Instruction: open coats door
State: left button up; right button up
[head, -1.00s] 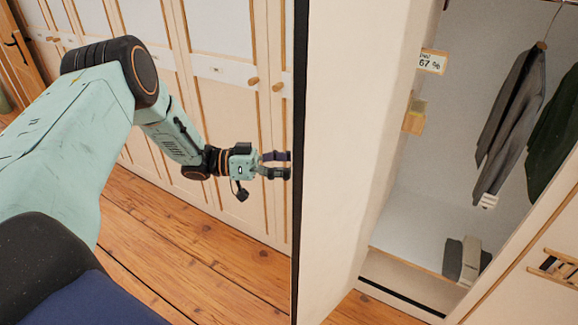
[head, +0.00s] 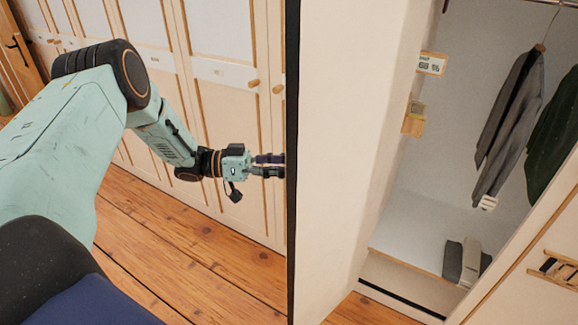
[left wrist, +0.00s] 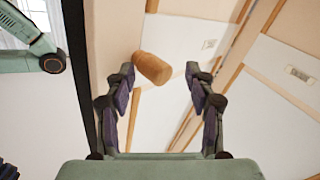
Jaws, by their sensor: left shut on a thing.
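The coats door (head: 340,150) stands open and swung out toward me, its pale inner side facing me and its dark edge at the left. My left gripper (head: 280,166) is at that edge, on the far side of the door. In the left wrist view, a wooden knob (left wrist: 152,68) shows between the fingers (left wrist: 165,80), close to the left one. The gripper is shut on the knob, though the contact is partly hidden. My right gripper is not in view.
The open wardrobe (head: 415,210) holds a grey coat (head: 510,120) and a dark green garment (head: 555,130) on a rail. A small sign (head: 431,63) with a percent number hangs inside. A row of cream cupboard doors (head: 225,130) lines the left. The wooden floor (head: 200,260) is clear.

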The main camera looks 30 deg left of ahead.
pick_arm(q)
jog(key=v, duration=1)
jog(key=shift+s+a, duration=0.2)
jog(key=shift+s, duration=0.05)
jog(key=shift+f, duration=0.1)
jog(key=shift+s+a, duration=0.1)
jog(key=shift+a, duration=0.05)
jog(key=shift+s, duration=0.1)
